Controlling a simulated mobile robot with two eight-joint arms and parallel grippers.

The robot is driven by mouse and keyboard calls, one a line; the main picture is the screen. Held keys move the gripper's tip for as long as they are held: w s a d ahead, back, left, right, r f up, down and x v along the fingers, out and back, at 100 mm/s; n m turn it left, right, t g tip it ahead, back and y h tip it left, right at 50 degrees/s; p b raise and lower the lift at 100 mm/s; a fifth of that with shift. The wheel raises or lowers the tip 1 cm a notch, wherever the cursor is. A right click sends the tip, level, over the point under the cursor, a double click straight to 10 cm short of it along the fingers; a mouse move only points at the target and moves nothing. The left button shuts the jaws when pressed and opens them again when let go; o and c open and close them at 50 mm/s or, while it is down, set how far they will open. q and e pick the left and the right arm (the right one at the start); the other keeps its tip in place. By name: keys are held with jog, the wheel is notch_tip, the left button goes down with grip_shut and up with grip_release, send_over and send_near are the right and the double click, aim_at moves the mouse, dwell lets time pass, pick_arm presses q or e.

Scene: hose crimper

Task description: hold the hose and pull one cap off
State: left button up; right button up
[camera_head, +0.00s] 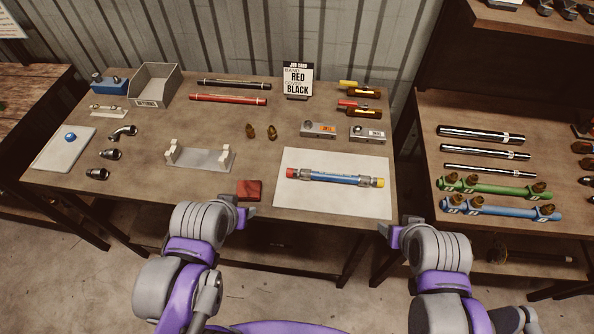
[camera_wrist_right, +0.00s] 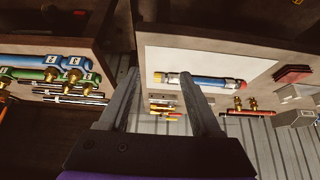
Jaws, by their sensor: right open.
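The blue hose (camera_head: 335,177) lies on the white mat (camera_head: 345,205), with metal fittings at both ends. A red cap (camera_head: 291,173) is on its left end and a yellow cap (camera_head: 379,182) on its right end. The hose also shows in the right wrist view (camera_wrist_right: 208,80). My left gripper (camera_head: 244,212) is near the table's front edge, left of the mat; its jaws are too small and turned to read. My right gripper (camera_head: 386,229) is near the mat's front right corner, apart from the hose. In the wrist view its fingers (camera_wrist_right: 158,95) are apart with nothing between them.
A red block (camera_head: 249,190) sits left of the mat. A grey cradle (camera_head: 200,159) stands further left. Behind are a job card (camera_head: 298,80), a black rod (camera_head: 234,84), a red rod (camera_head: 228,99) and brass fittings (camera_head: 272,132). The right table (camera_head: 480,130) holds rods and hoses.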

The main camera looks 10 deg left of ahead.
jog(key=shift+w+a, duration=0.1)
jog(key=m+g+y, duration=0.5)
jog(key=m+g, duration=0.1)
jog(key=m, duration=1.2)
send_over(355, 178)
jog(key=d, duration=0.5)
jog(key=shift+h, duration=0.3)
jog(key=x, duration=1.2)
jog(key=shift+a+r, duration=0.1)
jog(key=shift+a, duration=0.05)
grip_shut()
